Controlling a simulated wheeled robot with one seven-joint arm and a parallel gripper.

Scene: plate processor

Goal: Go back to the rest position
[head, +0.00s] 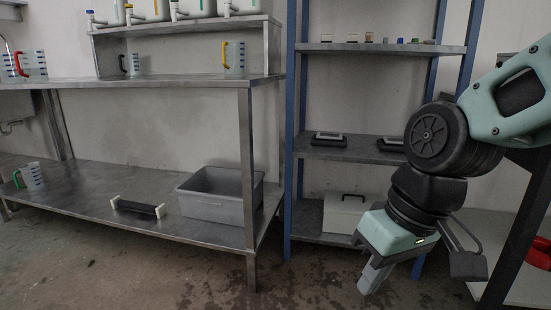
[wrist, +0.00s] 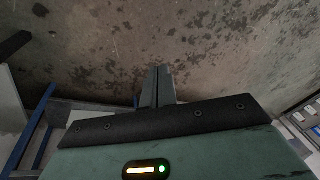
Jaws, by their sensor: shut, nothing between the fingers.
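My gripper (head: 373,277) hangs low at the right of the head view, pointing down in front of the blue-framed shelf. Its two grey fingers are together and hold nothing. In the wrist view the shut fingers (wrist: 157,87) show against the stained concrete floor (wrist: 200,40), with nothing near their tips. My arm comes in from the right edge of the head view and bends down to the gripper.
A metal bench (head: 170,82) at the left bears clear jugs. Its lower shelf holds a grey bin (head: 210,205) and a black-and-white handled tool (head: 137,208). A blue-framed shelf (head: 291,120) stands behind my arm. The floor at front is clear.

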